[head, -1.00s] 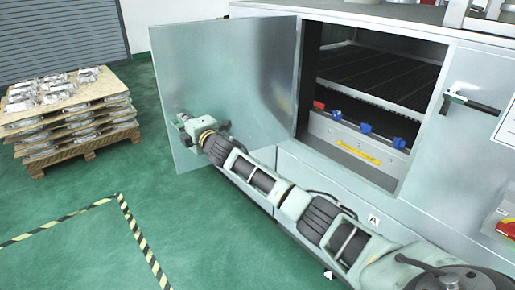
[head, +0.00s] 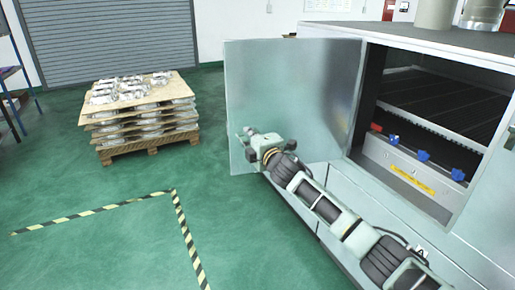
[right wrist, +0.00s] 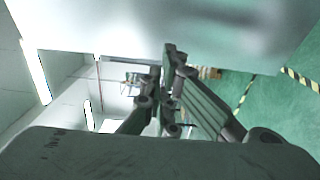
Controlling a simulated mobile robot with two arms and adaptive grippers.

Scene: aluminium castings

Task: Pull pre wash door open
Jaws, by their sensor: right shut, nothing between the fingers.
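The pre wash door (head: 290,95) is a plain metal panel, swung wide open to the left of the machine's opening. Its inner face shows in the head view. My right gripper (head: 247,140) is at the door's lower left part, close to the free edge; I cannot tell whether it touches the panel. It is shut and empty. In the right wrist view the gripper fingers (right wrist: 172,95) are close together, beside a large pale, blurred surface that looks like the door (right wrist: 180,25). My left gripper is not in view.
The opening shows a dark rack (head: 440,105), blue clamps (head: 423,155) and a yellow label (head: 412,181). A pallet of castings (head: 140,110) stands at the back left. Striped floor tape (head: 95,211) marks the green floor, which is clear in front of the door.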

